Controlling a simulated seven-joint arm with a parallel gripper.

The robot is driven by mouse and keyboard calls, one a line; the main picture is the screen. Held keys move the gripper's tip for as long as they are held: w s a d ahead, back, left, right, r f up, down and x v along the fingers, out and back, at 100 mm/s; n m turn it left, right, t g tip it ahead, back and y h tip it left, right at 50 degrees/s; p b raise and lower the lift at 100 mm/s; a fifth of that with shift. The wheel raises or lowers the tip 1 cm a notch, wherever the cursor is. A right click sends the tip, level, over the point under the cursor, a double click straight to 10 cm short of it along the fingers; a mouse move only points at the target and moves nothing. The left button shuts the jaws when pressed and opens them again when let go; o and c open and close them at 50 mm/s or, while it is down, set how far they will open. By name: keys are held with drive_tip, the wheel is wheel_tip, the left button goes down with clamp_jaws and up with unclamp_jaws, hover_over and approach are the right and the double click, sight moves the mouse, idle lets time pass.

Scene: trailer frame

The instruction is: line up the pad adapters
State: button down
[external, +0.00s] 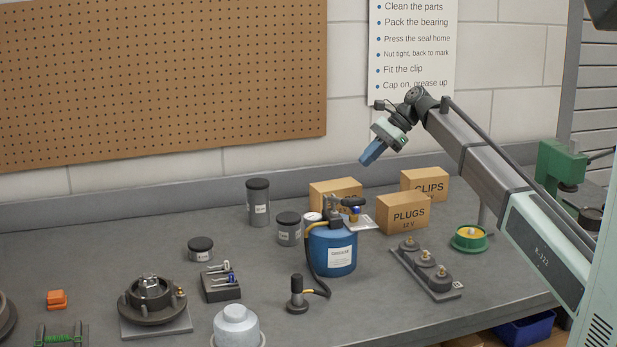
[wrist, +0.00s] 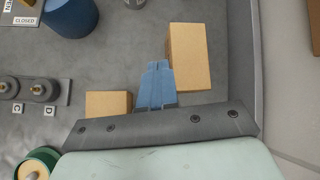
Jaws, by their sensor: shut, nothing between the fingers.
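Three dark grey round pieces with brass tips, which look like the pad adapters, sit in a row on a flat grey strip (external: 455,292) at the right of the bench: a far one (external: 408,244), a middle one (external: 425,260) and a near one (external: 441,281). In the wrist view, two of them (wrist: 9,88) (wrist: 44,90) show at the left edge, beside tags C and D. In the wrist view the fingers (wrist: 158,68) point between cardboard boxes, apart from the adapters.
A green dish (external: 470,240) and a green press (external: 562,165) are to the right. The bench in front of the strip is clear.

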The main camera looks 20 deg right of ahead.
sight(281, 216)
drive_tip(key=s+a+f, duration=0.1)
drive_tip(key=a+f, duration=0.2)
drive_tip(key=a, duration=0.2)
drive_tip(key=s+a+f+g, duration=0.1)
drive_tip(key=a+f, duration=0.2)
drive_tip(key=a, duration=0.1)
drive_tip(key=s+a+f+g, duration=0.1)
drive_tip(key=a+f, duration=0.2)
drive_tip(key=a, duration=0.2)
drive_tip(key=shift+s+a+f+m, duration=0.1)
drive_tip(key=shift+a+m, duration=0.2)
drive_tip(key=a, duration=0.3)
drive_tip(key=shift+s+f, duration=0.1)
drive_tip(key=shift+s, duration=0.2)
drive_tip(key=shift+s+a, duration=0.15)
drive_tip(key=shift+a, duration=0.4)
drive_tip(key=a, duration=0.2)
drive_tip(key=s+a, duration=0.1)
drive_tip(key=a, duration=0.4)
drive_tip(key=shift+s+a, duration=0.15)
drive_tip(key=shift+s, duration=0.15)
